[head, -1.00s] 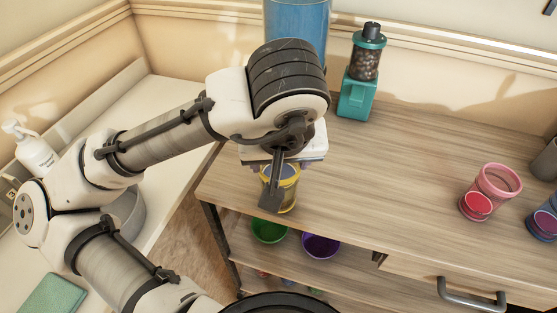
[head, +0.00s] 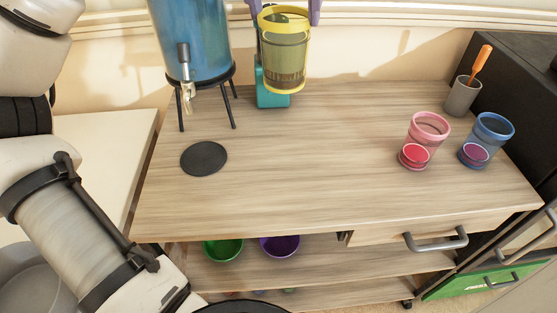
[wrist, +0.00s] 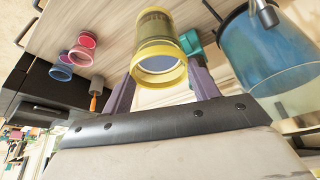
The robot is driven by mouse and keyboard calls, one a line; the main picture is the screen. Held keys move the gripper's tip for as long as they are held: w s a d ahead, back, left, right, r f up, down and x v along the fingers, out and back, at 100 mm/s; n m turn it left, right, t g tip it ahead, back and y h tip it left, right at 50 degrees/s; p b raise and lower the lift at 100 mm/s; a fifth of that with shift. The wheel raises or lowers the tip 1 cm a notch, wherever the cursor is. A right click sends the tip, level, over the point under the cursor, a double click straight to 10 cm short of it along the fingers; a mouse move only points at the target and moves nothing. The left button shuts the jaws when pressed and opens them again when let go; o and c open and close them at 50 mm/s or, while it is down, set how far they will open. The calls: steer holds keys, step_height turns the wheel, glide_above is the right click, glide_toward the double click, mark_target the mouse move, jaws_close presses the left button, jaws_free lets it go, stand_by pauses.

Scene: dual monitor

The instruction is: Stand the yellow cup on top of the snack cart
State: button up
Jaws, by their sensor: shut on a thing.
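The yellow cup (head: 284,52) is see-through with thick yellow bands. It is held in the air, roughly upright, near the top of the head view, in front of the teal dispenser. My gripper (head: 286,14) is shut on it, with a purple finger on each side. The wrist view shows the cup (wrist: 160,45) between the fingers (wrist: 163,86), its round rim facing the camera. The snack cart (head: 300,165) has a wooden top, with shelves and a drawer below. The cup is clear of the cart top.
A blue tank on black legs (head: 190,42) stands at the back left, with a black disc (head: 204,159) before it. The teal dispenser (head: 270,97) is partly hidden by the cup. Pink (head: 427,132) and blue (head: 490,133) cups and a grey holder (head: 461,97) stand right. The middle is clear.

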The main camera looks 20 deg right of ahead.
mark_target(285, 52)
step_height(285, 52, down, 20)
steer(key=b, duration=0.2)
steer(key=shift+d+r, duration=0.15)
steer(key=shift+r, duration=0.05)
steer(key=shift+f, duration=0.1)
steer(key=o, duration=1.6)
steer(key=shift+o, duration=0.2)
steer(key=v, duration=1.2)
steer(key=shift+p, duration=0.45)
